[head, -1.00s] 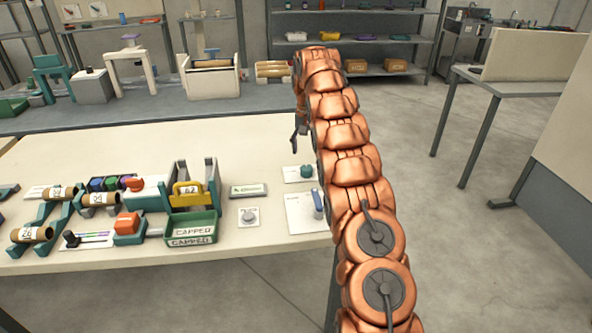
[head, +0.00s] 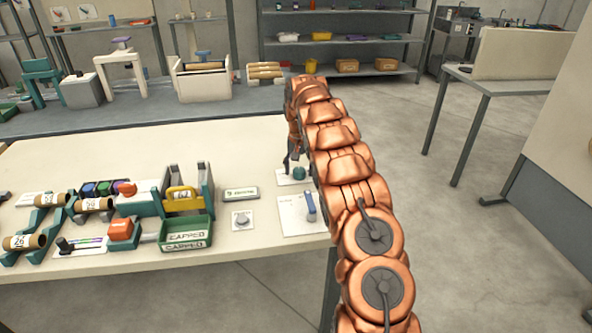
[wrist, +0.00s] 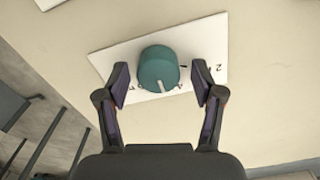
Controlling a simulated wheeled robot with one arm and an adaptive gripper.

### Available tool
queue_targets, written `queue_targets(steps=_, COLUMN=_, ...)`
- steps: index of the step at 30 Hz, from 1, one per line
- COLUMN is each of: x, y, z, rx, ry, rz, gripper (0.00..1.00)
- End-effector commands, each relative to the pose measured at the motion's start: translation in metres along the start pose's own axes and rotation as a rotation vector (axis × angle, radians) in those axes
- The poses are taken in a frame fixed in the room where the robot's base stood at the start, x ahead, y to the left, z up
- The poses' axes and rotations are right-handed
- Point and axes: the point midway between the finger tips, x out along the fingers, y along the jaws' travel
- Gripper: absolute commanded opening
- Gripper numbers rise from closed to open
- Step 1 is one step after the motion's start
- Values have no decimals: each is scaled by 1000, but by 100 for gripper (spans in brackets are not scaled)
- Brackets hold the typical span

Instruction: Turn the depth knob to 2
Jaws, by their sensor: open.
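The depth knob is a teal round knob (wrist: 158,69) on a white plate (wrist: 102,60) in the wrist view. A pale pointer line shows on its lower side. A "2" is printed on the plate to the right of the knob; other marks are partly covered. My gripper (wrist: 160,84) is open, with one dark finger on each side of the knob. A gap shows on the right side; on the left the finger is very near, and I cannot tell if it touches. In the head view the knob (head: 299,173) sits just right of my gripper's dark finger.
A white panel with a blue lever (head: 310,207) lies in front of the knob. A grey dial (head: 242,219), a labelled display (head: 240,193) and a green "CAPPED" tray (head: 186,246) stand to the left. The table's right edge is close by.

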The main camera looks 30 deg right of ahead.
Motion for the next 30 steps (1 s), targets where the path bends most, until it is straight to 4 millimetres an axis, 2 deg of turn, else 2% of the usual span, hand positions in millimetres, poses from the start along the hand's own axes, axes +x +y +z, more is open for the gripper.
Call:
queue_targets(steps=11, x=4, y=-1, z=0, rx=-1, ry=1, rz=0, gripper=66)
queue_targets(steps=27, x=4, y=-3, z=0, rx=-4, ry=1, rz=-1, gripper=10)
queue_targets(steps=28, x=4, y=-3, z=0, rx=-4, ry=1, rz=-2, gripper=7)
queue_targets(steps=29, x=3, y=-12, z=8, rx=-4, ry=3, rz=0, gripper=7)
queue_targets(steps=30, x=4, y=-10, z=5, rx=-6, ry=3, rz=-2, gripper=7)
